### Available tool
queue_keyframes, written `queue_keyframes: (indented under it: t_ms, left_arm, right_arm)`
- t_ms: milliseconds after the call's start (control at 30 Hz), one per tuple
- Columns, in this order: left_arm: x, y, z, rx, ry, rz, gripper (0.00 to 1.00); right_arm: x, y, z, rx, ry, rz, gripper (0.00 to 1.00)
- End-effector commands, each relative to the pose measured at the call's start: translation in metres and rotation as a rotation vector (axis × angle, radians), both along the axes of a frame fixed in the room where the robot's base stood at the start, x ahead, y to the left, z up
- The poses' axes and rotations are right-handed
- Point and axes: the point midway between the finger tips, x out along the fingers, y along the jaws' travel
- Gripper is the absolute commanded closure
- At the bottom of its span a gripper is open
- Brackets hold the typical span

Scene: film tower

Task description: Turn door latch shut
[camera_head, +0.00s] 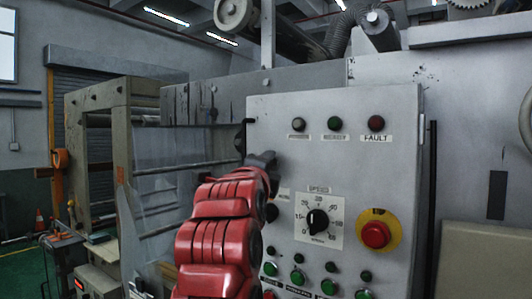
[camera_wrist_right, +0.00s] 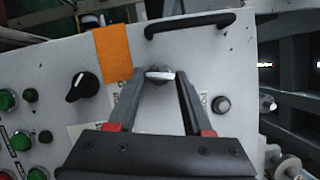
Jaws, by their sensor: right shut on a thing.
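The door latch (camera_wrist_right: 160,72) is a small metallic piece on the grey control panel door in the right wrist view. My right gripper (camera_wrist_right: 160,80) has one finger on each side of it and is shut on it. In the head view my red right arm reaches up to the panel's left edge, and the right gripper (camera_head: 262,160) is at the panel face there. The arm and gripper hide the latch in that view. My left gripper is not in view.
The control panel (camera_head: 275,115) carries indicator lamps, a speed dial (camera_head: 318,220), green buttons and a red stop button (camera_head: 376,234). In the right wrist view a black bar handle (camera_wrist_right: 190,22) and an orange patch (camera_wrist_right: 113,55) are close to the latch.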

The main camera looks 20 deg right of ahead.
Motion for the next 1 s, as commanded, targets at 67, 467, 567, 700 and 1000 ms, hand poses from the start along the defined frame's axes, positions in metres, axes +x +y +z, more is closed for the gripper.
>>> queue_keyframes:
  t_ms: [67,467,567,700,1000]
  left_arm:
    - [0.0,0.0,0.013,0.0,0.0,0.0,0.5]
    - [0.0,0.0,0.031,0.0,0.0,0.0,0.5]
    - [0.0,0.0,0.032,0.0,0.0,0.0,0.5]
    - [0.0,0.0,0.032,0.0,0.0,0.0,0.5]
    - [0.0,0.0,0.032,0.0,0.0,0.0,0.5]
  right_arm:
    - [0.0,-0.001,0.005,-0.033,0.045,-0.002,1.0]
    - [0.0,0.0,0.003,-0.147,0.191,0.0,1.0]
    - [0.0,0.0,0.002,-0.159,0.205,0.0,1.0]
    - [0.0,0.0,0.001,-0.165,0.213,-0.001,1.0]
    - [0.0,0.0,0.001,-0.166,0.215,-0.001,1.0]
